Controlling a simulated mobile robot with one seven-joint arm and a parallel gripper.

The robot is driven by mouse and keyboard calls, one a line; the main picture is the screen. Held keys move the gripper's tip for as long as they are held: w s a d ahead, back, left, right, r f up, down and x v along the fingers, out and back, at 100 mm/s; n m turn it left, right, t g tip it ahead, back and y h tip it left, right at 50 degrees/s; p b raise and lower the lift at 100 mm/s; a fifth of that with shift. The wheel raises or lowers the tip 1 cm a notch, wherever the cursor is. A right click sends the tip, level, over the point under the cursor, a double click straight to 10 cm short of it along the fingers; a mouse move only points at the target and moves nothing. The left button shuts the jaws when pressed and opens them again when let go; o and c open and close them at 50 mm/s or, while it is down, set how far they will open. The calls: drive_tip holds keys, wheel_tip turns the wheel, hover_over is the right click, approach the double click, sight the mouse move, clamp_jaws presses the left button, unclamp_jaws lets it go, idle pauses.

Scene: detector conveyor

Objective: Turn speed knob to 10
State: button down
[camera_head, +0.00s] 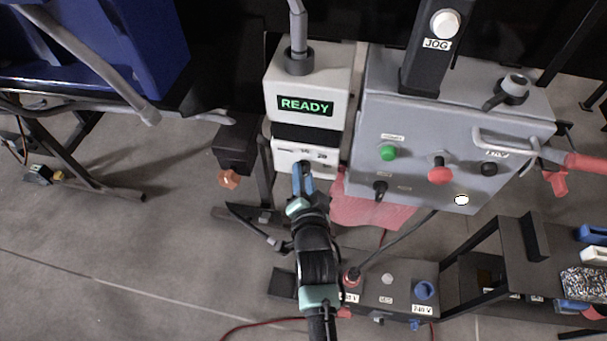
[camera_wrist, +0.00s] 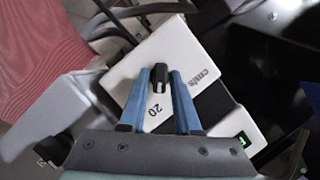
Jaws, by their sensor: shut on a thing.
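The speed knob (camera_wrist: 159,76) is a small black knob on a white panel (camera_wrist: 132,62). In the wrist view, the marks "20" and "cm/s" show on the panel beside it. My gripper (camera_wrist: 160,72) has its two blue fingers on either side of the knob, shut on it. In the head view my gripper (camera_head: 302,170) reaches up to the lower white panel (camera_head: 287,153) of the detector box, below the green READY display (camera_head: 305,105). The knob is hidden behind the fingers there, and the number it points to cannot be read.
Right of the detector, a grey control box (camera_head: 420,120) carries a green button (camera_head: 388,153), a red button (camera_head: 440,172) and a black knob (camera_head: 380,187). A red cloth (camera_head: 370,212) hangs below it. A socket box (camera_head: 400,285) stands lower right. Floor at left is mostly open.

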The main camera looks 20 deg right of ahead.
drive_tip(key=shift+n, duration=0.3)
drive_tip(key=n+g+h+b, duration=0.1)
drive_tip(key=n, duration=0.1)
drive_tip(key=n+g+h+b, duration=0.1)
drive_tip(key=n, duration=0.2)
drive_tip(key=shift+w+a+n+g+h+b, duration=0.2)
drive_tip(key=shift+n+g+h+b, duration=0.1)
drive_tip(key=shift+g+h+b, duration=0.1)
idle(0.4)
drive_tip(key=c, duration=0.8)
unclamp_jaws()
drive_tip(key=shift+s, duration=0.1)
drive_tip(key=shift+a+r, duration=0.1)
drive_tip(key=shift+r, duration=0.05)
